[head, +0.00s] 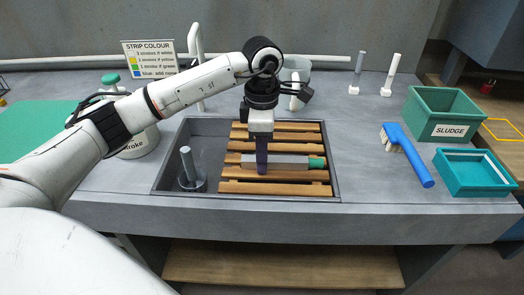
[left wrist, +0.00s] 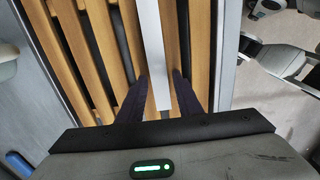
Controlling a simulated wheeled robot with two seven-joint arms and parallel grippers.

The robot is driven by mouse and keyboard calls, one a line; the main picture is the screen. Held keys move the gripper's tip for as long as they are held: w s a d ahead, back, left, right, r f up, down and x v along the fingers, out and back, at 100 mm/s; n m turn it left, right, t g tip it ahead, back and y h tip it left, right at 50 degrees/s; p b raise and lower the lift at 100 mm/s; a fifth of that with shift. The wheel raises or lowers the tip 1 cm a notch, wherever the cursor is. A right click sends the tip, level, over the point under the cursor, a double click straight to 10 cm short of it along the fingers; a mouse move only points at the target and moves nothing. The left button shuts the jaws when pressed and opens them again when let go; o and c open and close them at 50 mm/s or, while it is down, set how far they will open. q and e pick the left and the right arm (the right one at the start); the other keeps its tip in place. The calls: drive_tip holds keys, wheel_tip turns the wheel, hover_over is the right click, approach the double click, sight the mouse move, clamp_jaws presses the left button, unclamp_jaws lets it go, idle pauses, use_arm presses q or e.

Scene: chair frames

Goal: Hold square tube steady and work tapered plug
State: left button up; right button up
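The grey square tube (head: 285,160) lies across the wooden slats in the sunken basin. The green tapered plug (head: 316,162) sits at its right end. My left gripper (head: 262,170) points down over the tube's left part, its dark fingers hiding some of it. In the left wrist view, the tube (left wrist: 153,45) runs between the two fingertips (left wrist: 160,78). A gap shows between tube and right finger, so the gripper looks open around the tube. The plug cannot be made out there. My right gripper cannot be made out in either view.
A wooden slatted rack (head: 275,188) fills most of the basin, with a grey upright post (head: 187,165) at left. A blue brush (head: 412,160), a green SLUDGE bin (head: 440,110) and a teal tray (head: 462,190) stand right. A strip-colour sign (head: 150,60) stands behind.

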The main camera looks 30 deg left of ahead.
use_arm(q)
clamp_jaws()
drive_tip(key=shift+f, duration=0.1)
idle(1.2)
drive_tip(key=shift+o, duration=0.8)
unclamp_jaws()
clamp_jaws()
idle(0.4)
